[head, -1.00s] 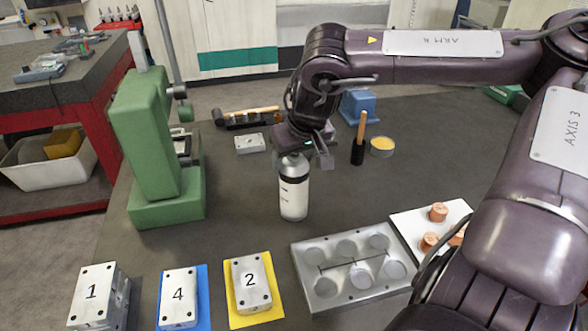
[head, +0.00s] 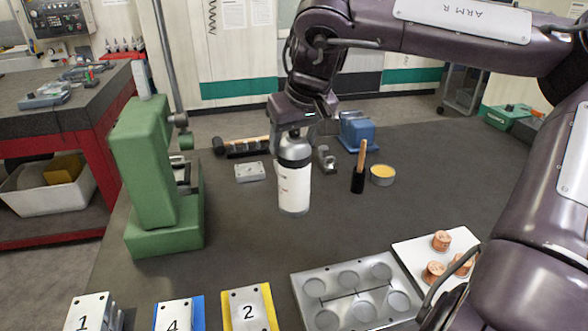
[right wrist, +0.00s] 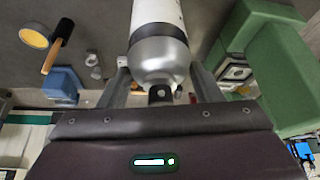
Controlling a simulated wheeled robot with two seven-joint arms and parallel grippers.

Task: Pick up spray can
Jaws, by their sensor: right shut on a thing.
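The spray can (head: 294,188) is a white and silver bottle with a black band near its top. It is upright over the grey table and appears lifted off its surface. My right gripper (head: 293,132) is above it and shut on its top end. In the right wrist view the can's silver shoulder (right wrist: 158,55) and dark cap sit between the two fingers (right wrist: 160,90). My left gripper is not in view.
A green press (head: 150,180) stands to the left. Numbered blocks, a grey mould plate (head: 300,290) and a white board with copper pieces (head: 441,240) are in front.

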